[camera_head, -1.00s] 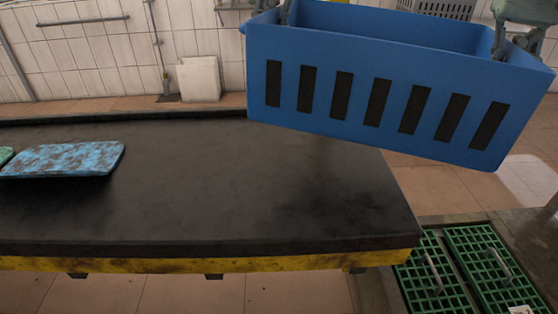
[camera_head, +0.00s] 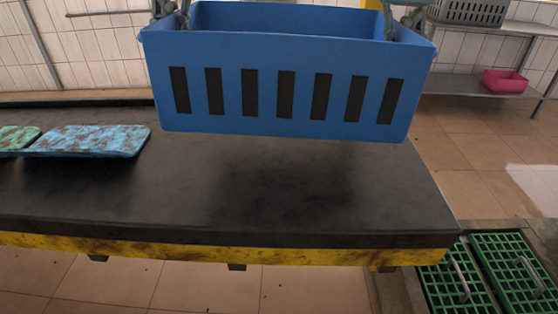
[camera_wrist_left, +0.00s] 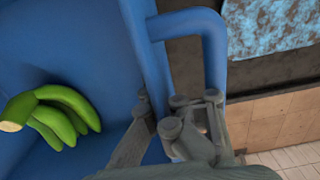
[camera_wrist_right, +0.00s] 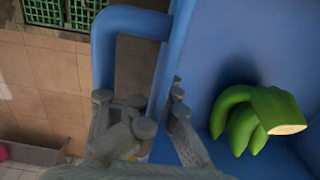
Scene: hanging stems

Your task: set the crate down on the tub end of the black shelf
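The blue crate (camera_head: 275,120) hangs level in front of me, its black-slotted side facing me. It appears to be above the black surface with the yellow edge (camera_head: 300,200). My left gripper (camera_head: 172,14) is shut on the crate's left end, and my right gripper (camera_head: 402,24) on its right end. The wrist views show the fingers at the crate wall by each handle, in the left view (camera_wrist_left: 172,105) and the right view (camera_wrist_right: 160,115). Green bananas lie inside the crate (camera_wrist_left: 62,115). A pink tub (camera_head: 505,81) stands on a grey shelf at the far right.
Mottled blue (camera_head: 95,140) and green (camera_head: 18,137) boards lie on the black surface's left part. Its middle and right are bare. Green grated covers (camera_head: 510,265) are on the floor at lower right. A grey crate (camera_head: 468,10) stands at upper right.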

